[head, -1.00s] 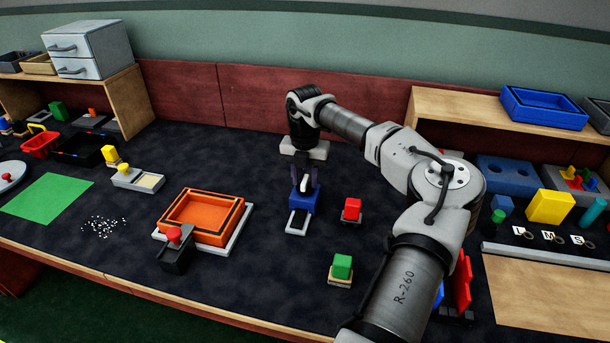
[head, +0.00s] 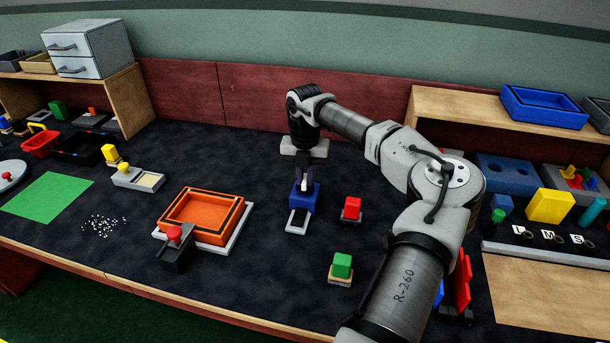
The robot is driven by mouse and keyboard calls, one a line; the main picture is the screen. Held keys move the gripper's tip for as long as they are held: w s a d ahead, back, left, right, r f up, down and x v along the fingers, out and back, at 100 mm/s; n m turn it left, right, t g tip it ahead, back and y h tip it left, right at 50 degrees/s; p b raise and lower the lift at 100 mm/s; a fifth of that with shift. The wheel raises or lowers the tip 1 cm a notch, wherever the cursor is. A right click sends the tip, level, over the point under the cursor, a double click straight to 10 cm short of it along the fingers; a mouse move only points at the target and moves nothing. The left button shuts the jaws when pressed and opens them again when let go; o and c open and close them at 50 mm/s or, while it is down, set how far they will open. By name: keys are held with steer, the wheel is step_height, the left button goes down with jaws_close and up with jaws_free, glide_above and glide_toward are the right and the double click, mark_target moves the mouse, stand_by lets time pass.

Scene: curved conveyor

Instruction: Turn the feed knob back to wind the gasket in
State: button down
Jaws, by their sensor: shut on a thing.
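A blue block (head: 301,203) stands near the middle of the bench, with a small pale piece, apparently a knob (head: 304,187), at its top. My gripper (head: 304,182) points straight down over the block and is shut on this pale piece; its fingers partly hide it. A light-framed plate with a dark middle (head: 297,221) extends from the block's front. An orange tray (head: 205,236) to the left has a dark band along its rim, which may be the gasket; I cannot tell. A red knob (head: 174,233) tops a dark block (head: 177,256) at that tray's front.
A red block (head: 352,208) and a green block (head: 342,265) sit on small bases to the right of my gripper. My arm hides part of the right side. A green mat (head: 48,195) and white bits (head: 101,224) lie at left. The dark bench behind the orange tray is clear.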

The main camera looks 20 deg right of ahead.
steer(key=n, duration=0.4)
steer(key=shift+r, duration=0.1)
steer(key=n+p, duration=0.1)
steer(key=n, duration=0.3)
steer(key=shift+w+n, duration=0.1)
steer(key=shift+n, duration=0.3)
steer(key=n, duration=0.4)
steer(key=shift+n, duration=0.3)
steer(key=shift+n+p, duration=0.3)
steer(key=shift+n, duration=1.3)
steer(key=c, duration=1.4)
jaws_free()
steer(key=shift+c, duration=0.2)
